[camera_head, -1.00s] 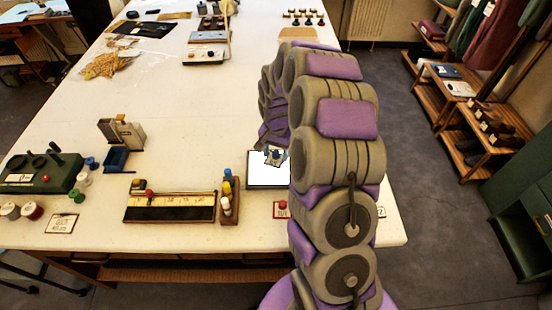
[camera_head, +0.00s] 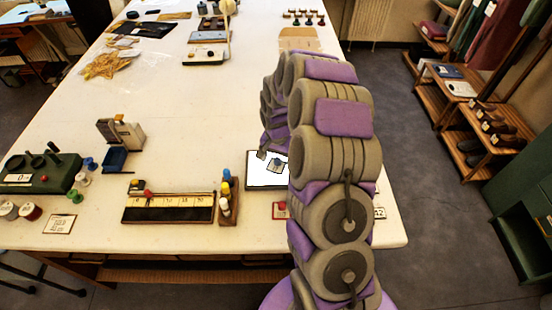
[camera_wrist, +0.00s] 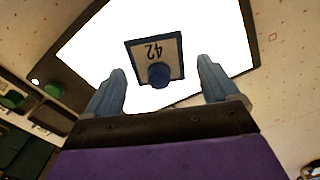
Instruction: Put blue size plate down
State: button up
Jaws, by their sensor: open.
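The blue size plate (camera_wrist: 143,52) has a dark blue frame, a pale face marked 42 that reads upside down in the wrist view, and a round blue knob. It lies on a bright white panel (camera_wrist: 95,45). In the head view the plate (camera_head: 276,166) shows small on the white panel (camera_head: 262,179), just left of my arm. My gripper (camera_wrist: 162,85) is open, with its two blue-grey fingers apart on either side of the knob and not touching it. In the head view my gripper is mostly hidden by my arm.
A rack of coloured pegs (camera_head: 228,198) and a ruler tray (camera_head: 168,208) stand left of the panel. A small red-knobbed plate (camera_head: 281,207) lies in front of it. A green box (camera_head: 40,175) sits at the far left. The table's middle (camera_head: 150,90) is mostly clear.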

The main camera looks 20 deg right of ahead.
aim_at(277, 160)
jog(key=shift+d, duration=0.1)
jog(key=shift+d+r, duration=0.1)
jog(key=shift+r, duration=0.3)
notch_tip(277, 160, up, 11)
jog(key=p, duration=0.2)
jog(key=s+a+r+n, duration=0.3)
jog(key=s+a+r, duration=0.25)
jog(key=s, duration=0.25)
jog(key=s+a+r+n, duration=0.2)
jog(key=s, duration=0.7)
jog(key=s+a+r+n+g, duration=0.1)
jog(key=s+a+n, duration=0.1)
jog(key=s, duration=0.7)
jog(key=s+a+r+n, duration=0.2)
jog(key=s, duration=0.8)
jog(key=shift+a+r+g, duration=0.15)
jog(key=shift+r+g, duration=0.2)
jog(key=shift+g, duration=0.05)
